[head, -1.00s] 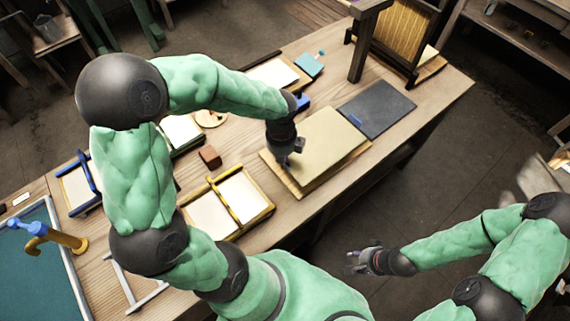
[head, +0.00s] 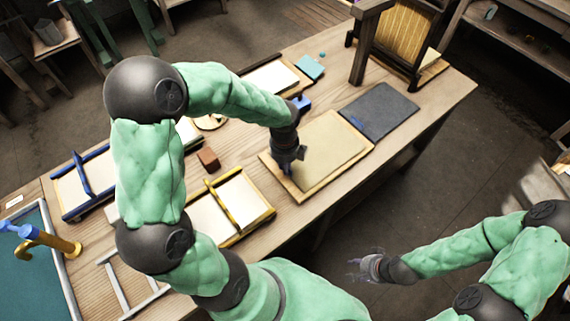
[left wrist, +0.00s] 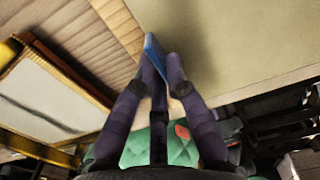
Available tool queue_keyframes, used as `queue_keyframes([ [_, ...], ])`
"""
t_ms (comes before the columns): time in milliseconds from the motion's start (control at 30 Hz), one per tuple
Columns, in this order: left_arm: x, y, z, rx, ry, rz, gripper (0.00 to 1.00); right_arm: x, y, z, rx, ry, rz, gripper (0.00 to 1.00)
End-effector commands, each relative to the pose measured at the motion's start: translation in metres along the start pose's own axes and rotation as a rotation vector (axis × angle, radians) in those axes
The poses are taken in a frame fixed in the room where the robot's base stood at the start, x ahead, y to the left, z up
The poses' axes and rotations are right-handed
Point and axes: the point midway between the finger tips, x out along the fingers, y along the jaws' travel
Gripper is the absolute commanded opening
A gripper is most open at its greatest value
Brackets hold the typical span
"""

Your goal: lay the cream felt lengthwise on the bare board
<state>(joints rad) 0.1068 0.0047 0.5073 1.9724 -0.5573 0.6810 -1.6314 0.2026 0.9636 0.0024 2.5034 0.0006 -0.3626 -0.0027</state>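The cream felt (head: 332,143) is a flat pale rectangle over a wooden board (head: 291,186) in the middle of the table. Its long side appears to run along the board, whose near and left rims show. The felt also fills the upper right of the left wrist view (left wrist: 245,45). My left gripper (head: 285,170) is at the felt's left end. In the left wrist view its fingers (left wrist: 157,82) close around an upright blue tab (left wrist: 155,50) at the felt's edge. My right gripper (head: 356,268) is open and empty, away from the table's front.
A dark felt (head: 378,110) with a blue tab lies to the right of the cream felt. A yellow-barred frame (head: 228,206) and a brown block (head: 208,159) are to the left. A dark wooden stand (head: 365,45) is at the back right.

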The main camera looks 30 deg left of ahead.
Motion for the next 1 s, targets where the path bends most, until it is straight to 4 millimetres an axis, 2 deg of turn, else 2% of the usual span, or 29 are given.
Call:
queue_keyframes([
  [33, 0.000, 0.000, 0.000, 0.000, 0.000, 0.000, 0.25, 0.000, 0.000, 0.000, 0.000, 0.000, 0.000, 0.40],
  [67, 0.000, 0.000, 0.000, 0.000, 0.000, 0.000, 0.33, 0.000, 0.000, 0.000, 0.000, 0.000, 0.000, 0.40],
  [100, 0.000, 0.000, 0.000, 0.000, 0.000, 0.000, 0.37, 0.000, 0.000, 0.000, 0.000, 0.000, 0.000, 0.40],
  [400, 0.000, 0.000, 0.000, 0.000, 0.000, 0.000, 0.37, 0.000, 0.000, 0.000, 0.000, 0.000, 0.000, 0.40],
  [533, -0.009, -0.001, 0.000, 0.000, 0.000, -0.002, 0.37, -0.004, -0.001, 0.000, 0.000, 0.000, 0.000, 0.40],
  [667, -0.029, -0.001, 0.001, 0.000, -0.002, -0.003, 0.37, -0.013, -0.005, 0.001, 0.000, 0.000, 0.000, 0.40],
  [1000, -0.096, -0.001, 0.000, 0.000, -0.001, -0.003, 0.37, -0.039, -0.014, 0.002, 0.000, 0.000, 0.000, 0.40],
])
